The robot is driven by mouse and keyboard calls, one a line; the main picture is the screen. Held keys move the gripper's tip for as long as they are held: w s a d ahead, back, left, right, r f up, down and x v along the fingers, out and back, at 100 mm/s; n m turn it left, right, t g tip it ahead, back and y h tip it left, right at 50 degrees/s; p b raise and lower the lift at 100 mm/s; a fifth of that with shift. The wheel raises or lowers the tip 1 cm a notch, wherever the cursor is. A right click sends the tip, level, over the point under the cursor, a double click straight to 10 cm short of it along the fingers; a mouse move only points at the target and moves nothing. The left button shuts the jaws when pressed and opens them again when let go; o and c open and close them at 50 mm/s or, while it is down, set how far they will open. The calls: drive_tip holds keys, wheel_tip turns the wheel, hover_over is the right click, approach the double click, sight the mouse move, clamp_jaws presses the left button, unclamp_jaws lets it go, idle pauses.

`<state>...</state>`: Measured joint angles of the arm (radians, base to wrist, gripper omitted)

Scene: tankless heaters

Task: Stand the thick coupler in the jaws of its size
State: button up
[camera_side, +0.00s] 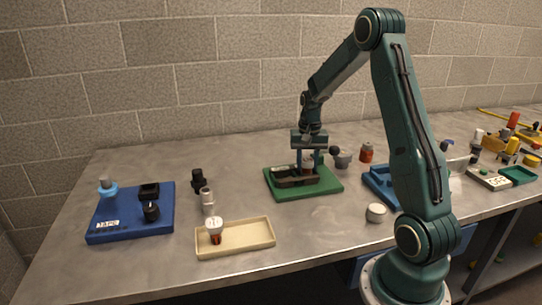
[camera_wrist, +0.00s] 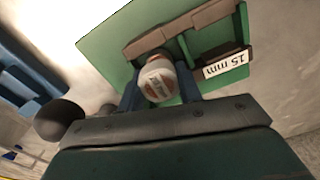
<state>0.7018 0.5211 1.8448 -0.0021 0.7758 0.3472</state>
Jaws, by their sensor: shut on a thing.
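My gripper (camera_side: 309,160) is over the green board (camera_side: 330,185), its blue fingers shut on a coupler (camera_wrist: 158,80) with a white printed end and an orange-brown edge. In the wrist view the coupler lies between the fingers, at the brown jaws (camera_wrist: 150,41) on the left part of the board. Whether it touches the jaws or the board is unclear. A second white-topped, red-brown coupler (camera_side: 215,231) stands in the cream tray (camera_side: 258,242).
A blue board (camera_side: 130,223) with a blue-collared bottle and black parts is at left. Black and pale cylinders (camera_side: 207,196) stand beside it. A grey cup (camera_side: 343,158), an orange jar (camera_side: 366,153) and a round white piece (camera_side: 376,213) are near the green board.

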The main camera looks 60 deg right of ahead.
sight(307, 159)
drive_tip(key=shift+f, duration=0.1)
drive_tip(key=o, duration=1.2)
wheel_tip(307, 159, up, 11)
drive_tip(key=shift+f, duration=0.1)
drive_tip(key=shift+r, duration=0.75)
